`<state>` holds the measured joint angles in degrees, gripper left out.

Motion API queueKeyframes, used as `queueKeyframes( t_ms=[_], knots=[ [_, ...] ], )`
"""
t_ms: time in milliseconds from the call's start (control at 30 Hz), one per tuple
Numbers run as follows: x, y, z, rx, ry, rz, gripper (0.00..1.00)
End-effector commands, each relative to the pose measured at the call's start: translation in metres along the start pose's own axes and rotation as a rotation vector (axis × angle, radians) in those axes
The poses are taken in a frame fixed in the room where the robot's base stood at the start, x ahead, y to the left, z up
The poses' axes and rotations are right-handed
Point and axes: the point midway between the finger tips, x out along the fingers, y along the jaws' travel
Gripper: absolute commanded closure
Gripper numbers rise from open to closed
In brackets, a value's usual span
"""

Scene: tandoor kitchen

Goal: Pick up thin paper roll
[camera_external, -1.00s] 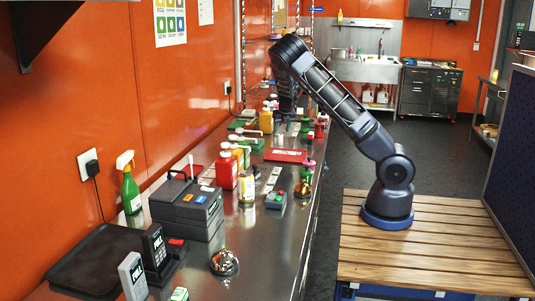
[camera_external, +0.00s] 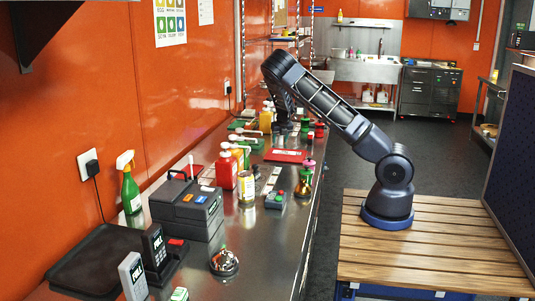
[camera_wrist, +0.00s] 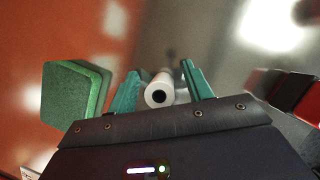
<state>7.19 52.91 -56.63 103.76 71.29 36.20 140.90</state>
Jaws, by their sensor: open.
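A white paper roll (camera_wrist: 157,92) with a dark core hole shows in the wrist view, its end facing the camera. My gripper (camera_wrist: 160,84) is open, with one green finger on each side of the roll. Small gaps show between the fingers and the roll, and I cannot tell whether either touches it. In the external view my gripper (camera_external: 284,126) is low over the far part of the steel counter (camera_external: 266,236). The roll cannot be made out there, hidden around the gripper and clutter.
A green block (camera_wrist: 72,92) lies left of the gripper in the wrist view, and dark and red items (camera_wrist: 295,95) lie to the right. Nearer on the counter are a red tray (camera_external: 286,156), several bottles (camera_external: 227,170) and a grey box (camera_external: 187,207). An orange wall (camera_external: 60,110) bounds the left.

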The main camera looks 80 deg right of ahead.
Motion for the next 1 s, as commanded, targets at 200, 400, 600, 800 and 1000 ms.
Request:
queueKeyframes(
  t_ms=[200, 400, 600, 800, 1000],
  knots=[
    [0.0, 0.0, 0.0, 0.0, 0.0, 0.0, 0.85],
    [0.0, 0.0, 0.0, -0.001, 0.0, 0.0, 0.97],
    [-0.003, 0.0, 0.001, -0.001, 0.0, 0.0, 0.97],
    [-0.027, 0.001, 0.011, -0.003, -0.002, 0.002, 0.97],
    [-0.072, 0.001, 0.03, -0.003, -0.003, 0.002, 0.97]
  ],
)
